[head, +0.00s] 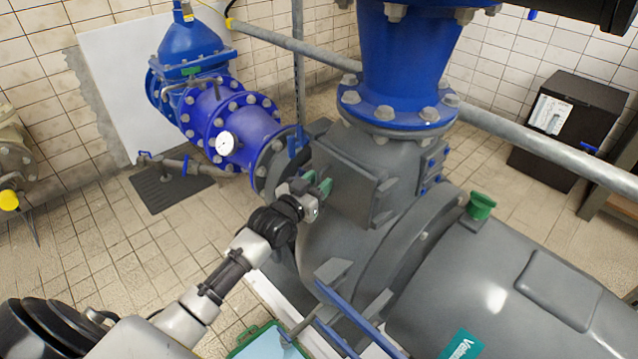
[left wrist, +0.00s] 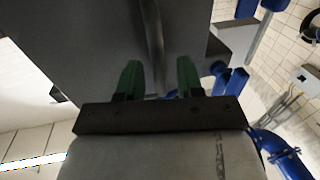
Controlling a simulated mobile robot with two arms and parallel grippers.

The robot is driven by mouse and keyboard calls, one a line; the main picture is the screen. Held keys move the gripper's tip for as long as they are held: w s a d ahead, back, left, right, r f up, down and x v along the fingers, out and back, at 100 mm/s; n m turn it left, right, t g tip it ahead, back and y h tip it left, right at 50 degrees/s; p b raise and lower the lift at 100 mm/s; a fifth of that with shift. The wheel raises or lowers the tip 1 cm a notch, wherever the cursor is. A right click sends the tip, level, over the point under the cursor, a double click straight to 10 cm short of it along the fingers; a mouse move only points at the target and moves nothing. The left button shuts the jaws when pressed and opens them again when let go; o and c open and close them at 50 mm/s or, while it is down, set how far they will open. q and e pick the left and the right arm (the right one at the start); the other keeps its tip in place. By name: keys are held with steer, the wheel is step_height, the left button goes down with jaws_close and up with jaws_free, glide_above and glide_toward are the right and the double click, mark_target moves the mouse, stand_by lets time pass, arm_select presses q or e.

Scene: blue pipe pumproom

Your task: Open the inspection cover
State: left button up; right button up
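The inspection cover (head: 350,188) looks to be the grey square plate on the side of the grey pump casing. It looks closed against the casing. My left gripper (head: 323,187) is at the cover's left part, its green fingers toward the plate. In the left wrist view the two green fingers (left wrist: 159,76) stand apart. A grey upright bar, probably the cover's handle (left wrist: 155,42), shows between them with gaps on both sides. Whether a finger touches it I cannot tell. My right gripper is not in view.
A blue flanged pipe (head: 400,70) rises above the casing. A grey motor housing (head: 500,280) fills the right front. A grey rail (head: 530,145) crosses behind. Tiled floor (head: 130,245) is open at left.

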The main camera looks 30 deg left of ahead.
arm_select(q)
steer(key=shift+w, duration=0.3)
jaws_close()
stand_by(0.3)
